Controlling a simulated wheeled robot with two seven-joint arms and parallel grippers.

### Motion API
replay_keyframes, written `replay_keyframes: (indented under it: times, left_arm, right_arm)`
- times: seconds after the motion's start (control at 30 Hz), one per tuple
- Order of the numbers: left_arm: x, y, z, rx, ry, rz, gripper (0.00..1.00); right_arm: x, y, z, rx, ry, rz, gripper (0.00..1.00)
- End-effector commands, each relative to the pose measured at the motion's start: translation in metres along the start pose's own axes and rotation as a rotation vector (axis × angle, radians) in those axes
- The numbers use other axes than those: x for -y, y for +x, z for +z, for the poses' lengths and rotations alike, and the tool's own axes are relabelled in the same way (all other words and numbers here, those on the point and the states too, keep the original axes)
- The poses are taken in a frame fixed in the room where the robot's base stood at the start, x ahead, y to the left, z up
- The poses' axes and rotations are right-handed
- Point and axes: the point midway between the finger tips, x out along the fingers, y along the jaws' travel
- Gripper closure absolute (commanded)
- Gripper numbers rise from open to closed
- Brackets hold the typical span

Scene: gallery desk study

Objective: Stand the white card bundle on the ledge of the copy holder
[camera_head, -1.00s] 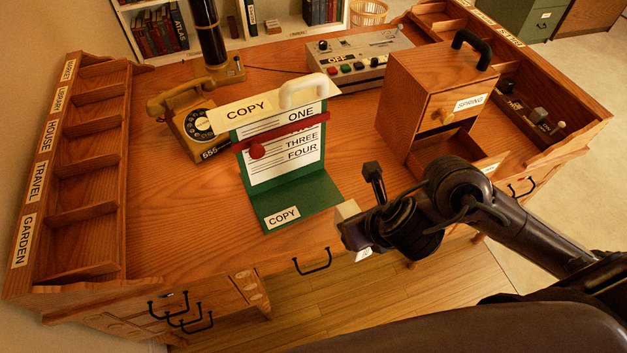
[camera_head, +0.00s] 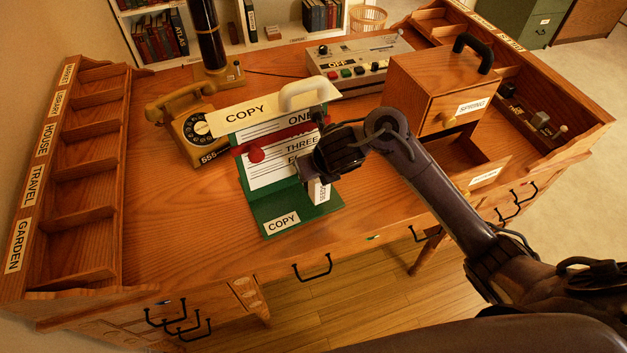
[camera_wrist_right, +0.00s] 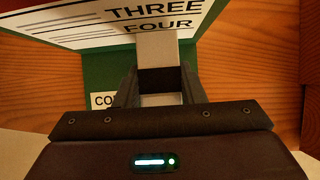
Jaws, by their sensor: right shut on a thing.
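The copy holder (camera_head: 266,208) is green, with a COPY label on its front ledge, a numbered sheet on its upright back and a red bar across it. The holder also shows in the wrist view (camera_wrist_right: 95,78). My right gripper (camera_head: 313,178) is over the right part of the ledge, shut on the white card bundle (camera_head: 319,191). In the wrist view the bundle (camera_wrist_right: 157,50) sticks out beyond the fingers (camera_wrist_right: 158,85), in front of the sheet's FOUR line. I cannot tell whether it touches the ledge. My left gripper is not in view.
A wooden cabinet (camera_head: 416,95) with an open lower drawer stands to the right. A rotary phone (camera_head: 190,125) and a switch box (camera_head: 355,68) are behind. Pigeonholes line the left edge. The desktop left of the holder is clear.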

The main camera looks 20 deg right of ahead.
Motion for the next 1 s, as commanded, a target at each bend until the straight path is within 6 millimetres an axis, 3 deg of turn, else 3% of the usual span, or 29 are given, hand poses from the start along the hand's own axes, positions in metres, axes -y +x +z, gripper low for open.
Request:
replay_keyframes:
  times: [0.3, 0.77, 0.8, 0.93, 1.0]
  left_arm:
    - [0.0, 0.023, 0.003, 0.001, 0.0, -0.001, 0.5]
    - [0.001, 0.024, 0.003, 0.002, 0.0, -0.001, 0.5]
    - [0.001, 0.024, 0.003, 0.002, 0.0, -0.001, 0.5]
    - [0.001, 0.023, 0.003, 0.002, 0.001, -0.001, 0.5]
    - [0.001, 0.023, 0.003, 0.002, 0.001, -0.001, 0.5]
  right_arm:
    - [0.0, 0.034, -0.023, 0.0, 0.001, 0.0, 0.9]
    - [0.001, 0.041, -0.022, 0.003, 0.0, 0.0, 0.9]
    - [0.0, 0.041, -0.022, 0.003, 0.0, 0.0, 0.61]
    - [0.0, 0.041, -0.021, 0.002, 0.0, 0.0, 0.44]
    - [0.0, 0.041, -0.022, 0.002, 0.0, 0.0, 0.42]
